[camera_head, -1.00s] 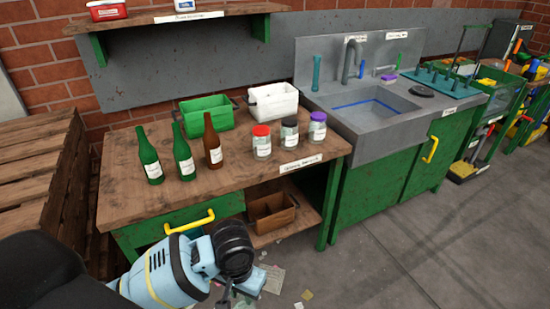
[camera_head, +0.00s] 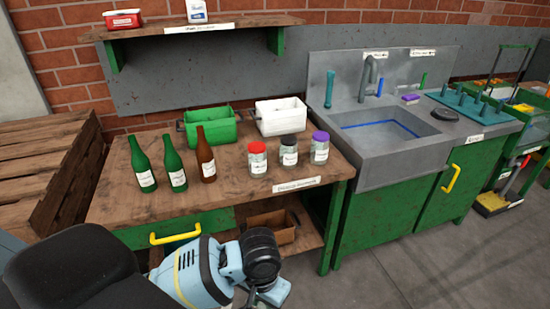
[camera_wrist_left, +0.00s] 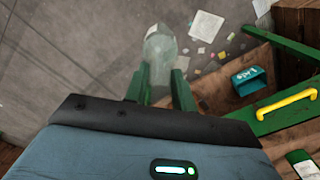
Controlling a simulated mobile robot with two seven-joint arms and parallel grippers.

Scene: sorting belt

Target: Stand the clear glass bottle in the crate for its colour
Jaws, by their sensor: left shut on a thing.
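The clear glass bottle (camera_wrist_left: 160,48) shows in the left wrist view, pale and see-through, pointing away over the floor. My left gripper (camera_wrist_left: 158,80) is shut on it, with a green finger on each side. In the head view my left arm is low in front of the bench; its fingers and the bottle are not clearly visible there. A green crate (camera_head: 211,129) and a white crate (camera_head: 283,116) stand at the back of the bench. A brown crate (camera_head: 271,228) sits on the shelf below. My right gripper is out of view.
The wooden bench (camera_head: 230,185) bears green bottles (camera_head: 143,168), a brown bottle (camera_head: 206,158) and jars with red (camera_head: 257,160), black and purple lids, in front of the crates. A sink (camera_head: 385,130) adjoins at right. A yellow drawer handle (camera_head: 175,234) sticks out in front.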

